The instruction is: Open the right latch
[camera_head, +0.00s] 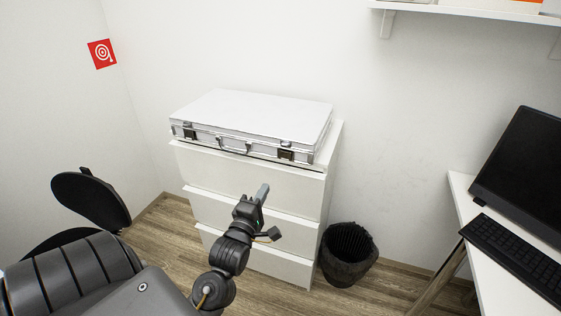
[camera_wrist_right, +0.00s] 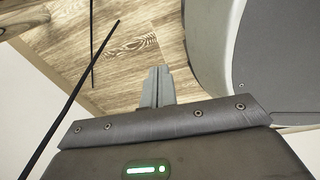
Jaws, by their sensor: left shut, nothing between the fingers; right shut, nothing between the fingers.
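A closed silver-white case (camera_head: 255,112) lies flat on a white chest of drawers (camera_head: 262,178), its front side facing me. Its right latch (camera_head: 286,154) is a small dark plate with metal trim near the right end of that side. Whether it is fastened is too small to tell. The left latch (camera_head: 190,133) and a handle (camera_head: 233,146) also show. My left gripper (camera_head: 263,191) is shut and empty, in front of the drawers, below and left of the right latch in the picture. My right gripper (camera_wrist_right: 157,84) is shut and empty, with no case in its view.
A black waste bin (camera_head: 347,258) stands on the wooden floor right of the drawers. A desk (camera_head: 462,192) with a monitor (camera_head: 525,168) and keyboard (camera_head: 512,250) is at the right. A black chair (camera_head: 90,200) is at the left. A wall shelf (camera_head: 450,10) is above.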

